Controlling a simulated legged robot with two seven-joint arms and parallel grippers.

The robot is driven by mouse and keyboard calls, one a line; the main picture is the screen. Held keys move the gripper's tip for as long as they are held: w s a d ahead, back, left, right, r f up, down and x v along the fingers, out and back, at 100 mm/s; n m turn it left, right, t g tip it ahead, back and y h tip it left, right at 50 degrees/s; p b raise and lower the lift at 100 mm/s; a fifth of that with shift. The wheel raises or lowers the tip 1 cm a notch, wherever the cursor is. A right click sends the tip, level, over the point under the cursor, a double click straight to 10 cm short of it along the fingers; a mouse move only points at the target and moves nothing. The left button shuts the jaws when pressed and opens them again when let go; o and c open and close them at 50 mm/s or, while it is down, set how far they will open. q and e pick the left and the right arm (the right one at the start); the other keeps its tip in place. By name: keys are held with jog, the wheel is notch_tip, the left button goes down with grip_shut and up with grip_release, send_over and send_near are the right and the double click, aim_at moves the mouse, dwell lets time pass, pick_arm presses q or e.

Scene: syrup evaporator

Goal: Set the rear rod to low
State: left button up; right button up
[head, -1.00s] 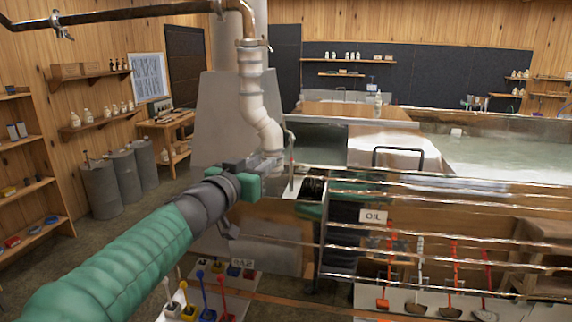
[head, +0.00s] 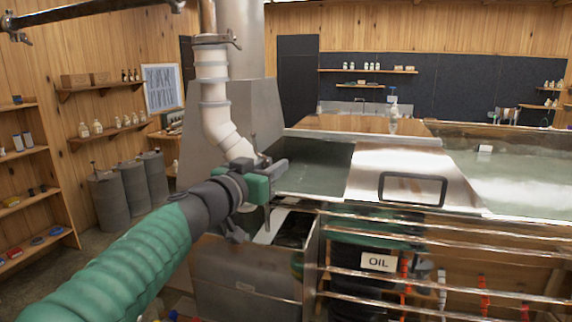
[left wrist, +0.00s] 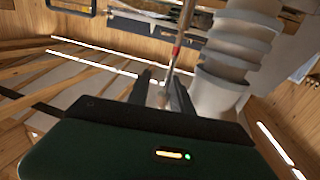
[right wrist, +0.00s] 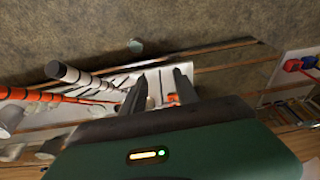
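A thin metal rod with a red band (left wrist: 178,50) shows in the left wrist view, in front of a ribbed white pipe. My left gripper (left wrist: 162,85) is open, with the rod's lower end showing between its fingers; I cannot tell whether they touch it. In the head view my left gripper (head: 272,172) is beside the white pipe's lower bend, at the left end of the evaporator, and a short upright piece shows just above it. I cannot tell front and rear rods apart here. My right gripper (right wrist: 160,90) is open and empty, seen only in the right wrist view.
The white pipe (head: 214,95) stands close behind my left gripper. The steel pan cover with a handle (head: 413,188) lies to the right. Shiny horizontal bars and an OIL sign (head: 379,262) are in front. Drums (head: 108,200) stand at the left wall.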

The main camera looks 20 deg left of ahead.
pick_arm(q)
jog(key=shift+s+a+r, duration=0.15)
jog(key=shift+a, duration=0.05)
jog(key=shift+s+a+r, duration=0.15)
jog(key=shift+s+a, duration=0.25)
jog(key=shift+s, duration=0.2)
jog(key=shift+s+a, duration=0.15)
jog(key=shift+c, duration=2)
grip_shut()
jog(key=shift+d, duration=0.45)
jog(key=shift+a, duration=0.3)
pick_arm(e)
jog(key=shift+s+a+r, duration=0.35)
jog(key=shift+s+a, duration=0.1)
jog(key=shift+s, duration=0.25)
pick_arm(q)
jog(key=shift+d, duration=0.1)
